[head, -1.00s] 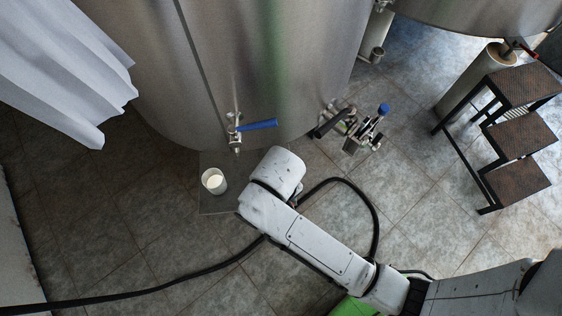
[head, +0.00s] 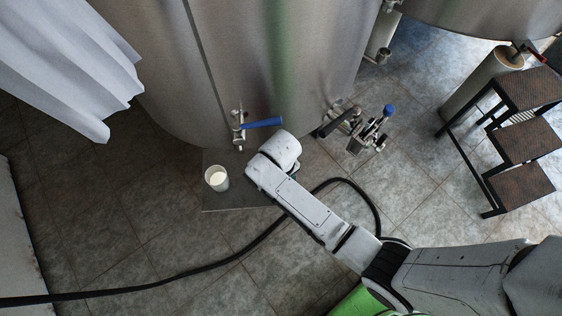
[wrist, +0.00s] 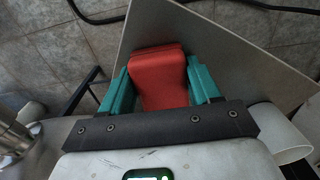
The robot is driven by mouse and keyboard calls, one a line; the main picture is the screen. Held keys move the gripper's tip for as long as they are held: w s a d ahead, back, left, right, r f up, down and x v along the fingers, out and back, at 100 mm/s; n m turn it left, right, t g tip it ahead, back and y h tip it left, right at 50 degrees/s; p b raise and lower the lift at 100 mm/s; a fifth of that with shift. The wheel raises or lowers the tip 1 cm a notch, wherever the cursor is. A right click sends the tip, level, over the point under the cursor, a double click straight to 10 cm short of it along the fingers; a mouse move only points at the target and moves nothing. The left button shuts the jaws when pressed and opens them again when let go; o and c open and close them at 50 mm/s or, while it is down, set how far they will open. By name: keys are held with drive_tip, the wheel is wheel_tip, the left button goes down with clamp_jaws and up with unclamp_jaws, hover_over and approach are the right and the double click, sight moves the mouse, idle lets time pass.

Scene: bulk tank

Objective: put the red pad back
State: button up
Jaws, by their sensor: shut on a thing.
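The red pad (wrist: 160,78) is between the two teal fingers of my gripper (wrist: 160,82) in the wrist view. The gripper is shut on it, with a finger along each side. Behind the pad lies a flat grey plate (wrist: 235,55); I cannot tell whether the pad touches it. In the head view, the end of my arm is over the right part of this plate (head: 222,200), close to the tank, and hides the gripper and the pad.
A steel tank (head: 260,70) with a blue-handled tap (head: 258,124) stands just beyond my arm. A white cup (head: 217,179) sits on the plate, left of my arm. A black hose (head: 140,288) crosses the floor. A step stool (head: 515,140) stands at right.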

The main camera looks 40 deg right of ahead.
drive_tip(key=shift+f, duration=0.15)
drive_tip(key=o, duration=1)
wheel_tip(320, 180, up, 12)
drive_tip(key=shift+m+t, duration=0.3)
drive_tip(key=shift+t, duration=0.2)
drive_tip(key=s+d+r, duration=0.1)
drive_tip(key=s+d, duration=0.1)
drive_tip(key=s, duration=0.3)
drive_tip(key=s+d+r, duration=0.1)
drive_tip(key=s+d, duration=0.2)
drive_tip(key=s, duration=0.2)
drive_tip(key=s+d+r, duration=0.1)
drive_tip(key=s+d, duration=0.2)
drive_tip(key=s, duration=0.3)
drive_tip(key=shift+s+r+p, duration=0.1)
drive_tip(key=shift+p, duration=0.2)
